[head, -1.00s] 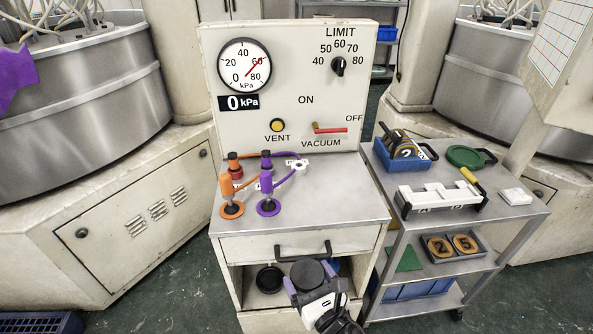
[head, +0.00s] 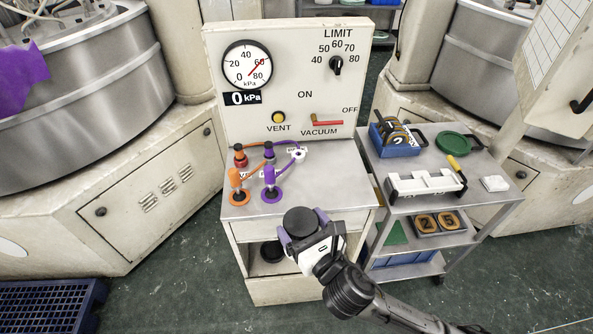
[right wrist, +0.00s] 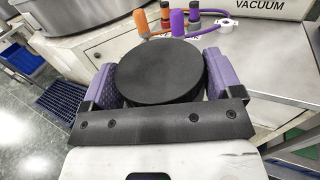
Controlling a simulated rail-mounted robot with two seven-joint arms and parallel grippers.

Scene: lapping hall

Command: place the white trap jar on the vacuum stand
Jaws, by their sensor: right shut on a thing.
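My right gripper (head: 304,226) is shut on a round thing with a flat black lid (head: 298,220). The lid sits between the purple finger pads in the right wrist view (right wrist: 160,72). The body under the lid is hidden, so I cannot tell its colour. It is held in front of the drawer, near the front edge of the stand's metal top (head: 335,185). The stand's panel (head: 290,80) has a gauge, a limit knob and a red vacuum lever. Orange (head: 237,181) and purple (head: 269,179) hose fittings stand at the top's left. My left gripper is not in view.
Another dark round thing (head: 271,251) is in the open shelf below the drawer. A white ring fitting (head: 298,154) lies at the back of the top. The top's right half is clear. A cart (head: 430,170) with a blue bin (head: 394,142) and white rack (head: 425,184) stands right.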

